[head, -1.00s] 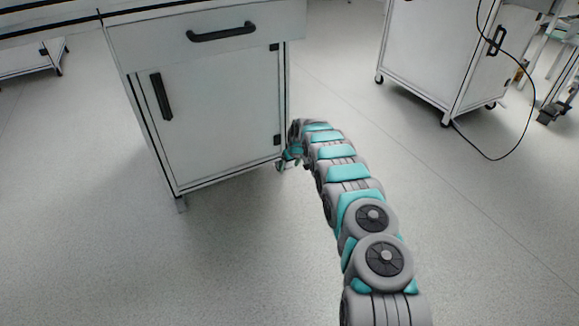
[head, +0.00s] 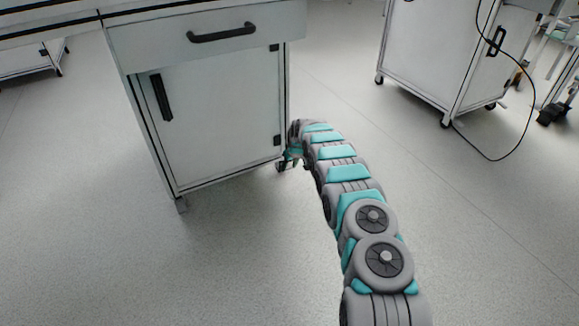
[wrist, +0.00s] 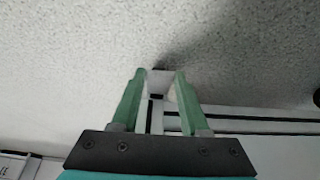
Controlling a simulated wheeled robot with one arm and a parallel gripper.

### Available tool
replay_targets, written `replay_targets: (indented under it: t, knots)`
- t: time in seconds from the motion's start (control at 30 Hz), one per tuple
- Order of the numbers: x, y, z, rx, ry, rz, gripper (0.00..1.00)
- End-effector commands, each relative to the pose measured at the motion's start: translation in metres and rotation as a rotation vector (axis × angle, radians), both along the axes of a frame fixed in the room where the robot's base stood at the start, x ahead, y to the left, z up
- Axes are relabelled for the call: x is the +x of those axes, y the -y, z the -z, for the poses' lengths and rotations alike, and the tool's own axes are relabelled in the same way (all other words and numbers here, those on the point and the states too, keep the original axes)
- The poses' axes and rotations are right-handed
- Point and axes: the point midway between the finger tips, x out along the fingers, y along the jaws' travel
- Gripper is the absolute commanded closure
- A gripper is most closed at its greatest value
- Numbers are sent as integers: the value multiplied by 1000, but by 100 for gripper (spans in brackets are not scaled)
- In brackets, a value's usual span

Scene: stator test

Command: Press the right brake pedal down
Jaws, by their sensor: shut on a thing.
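The white cabinet (head: 215,125) stands at the left centre of the head view. My gripper (head: 281,166) is low at its bottom right front corner, close to the floor. In the wrist view, the two green fingers of my gripper (wrist: 159,73) are shut around a small pale piece with a dark part beneath it. This piece sits at the cabinet's foot and appears to be the right brake pedal (wrist: 160,79). In the head view the gripper and arm hide the pedal, and how far it is pressed cannot be told.
The cabinet's left front foot (head: 181,205) stands on the floor. A second white cabinet on casters (head: 430,55) stands at the back right, with a dark cable (head: 528,125) hanging beside it. The floor (head: 110,265) in front is clear.

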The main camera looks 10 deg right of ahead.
Motion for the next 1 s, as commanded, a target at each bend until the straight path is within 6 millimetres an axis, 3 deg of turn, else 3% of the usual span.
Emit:
replay_targets:
  t: [0.6, 1.0]
  knots:
    - [-4, 2, 8, 59, 177, -4, 100]
    - [-9, 6, 25, 95, 292, -1, 100]
